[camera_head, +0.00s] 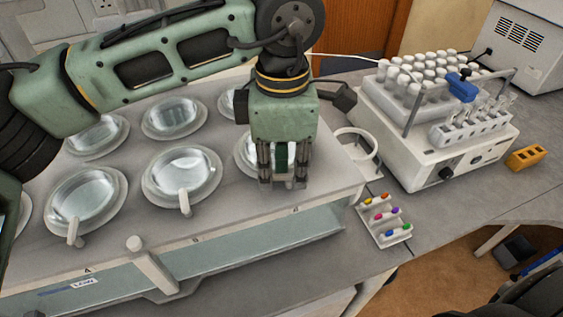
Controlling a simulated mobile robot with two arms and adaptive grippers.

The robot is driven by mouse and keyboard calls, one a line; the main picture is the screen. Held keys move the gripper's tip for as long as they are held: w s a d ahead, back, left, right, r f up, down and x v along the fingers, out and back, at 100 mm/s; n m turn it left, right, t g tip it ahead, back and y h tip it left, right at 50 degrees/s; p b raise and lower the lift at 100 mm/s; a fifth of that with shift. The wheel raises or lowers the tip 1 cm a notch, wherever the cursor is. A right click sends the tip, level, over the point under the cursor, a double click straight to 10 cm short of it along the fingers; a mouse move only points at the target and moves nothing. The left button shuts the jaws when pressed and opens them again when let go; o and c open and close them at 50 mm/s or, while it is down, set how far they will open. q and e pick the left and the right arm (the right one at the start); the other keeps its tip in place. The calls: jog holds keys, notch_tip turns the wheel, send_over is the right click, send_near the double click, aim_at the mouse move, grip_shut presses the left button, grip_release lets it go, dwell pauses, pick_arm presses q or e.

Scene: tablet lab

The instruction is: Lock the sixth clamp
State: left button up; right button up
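A dissolution bath holds two rows of round, glass-lidded vessels. The front-left vessel (84,195) and front-middle vessel (184,172) each have a pale clamp handle (184,202) at the front rim. The front-right vessel (246,152) is mostly hidden behind my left gripper (284,182). That gripper points straight down at this vessel's right front side, its two fingers apart. Its tips are close to the rim; the clamp there is hidden, and I cannot tell whether they touch it. My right gripper is not in view.
A white sampler with capped bottles (428,72) and a tube rack (470,130) stands at the right. A small tray (393,236) of coloured capsules, a white ring holder (358,150) and an orange rack (525,157) are nearby. Bare bench lies around them.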

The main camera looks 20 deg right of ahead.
pick_arm(q)
jog(key=shift+d, duration=0.1)
jog(key=c, duration=0.4)
grip_shut()
jog(key=shift+w+f+m+b, duration=0.15)
jog(key=shift+f+m+b, duration=0.1)
jog(key=shift+m+b, duration=0.7)
jog(key=shift+r+m+b, duration=0.1)
jog(key=shift+m+b, duration=0.35)
jog(key=shift+m, duration=0.4)
jog(key=shift+r+m, duration=0.15)
jog(key=shift+m, duration=0.35)
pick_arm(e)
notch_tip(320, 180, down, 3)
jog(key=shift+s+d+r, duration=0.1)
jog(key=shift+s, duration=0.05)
pick_arm(q)
jog(key=shift+o, duration=2)
grip_release()
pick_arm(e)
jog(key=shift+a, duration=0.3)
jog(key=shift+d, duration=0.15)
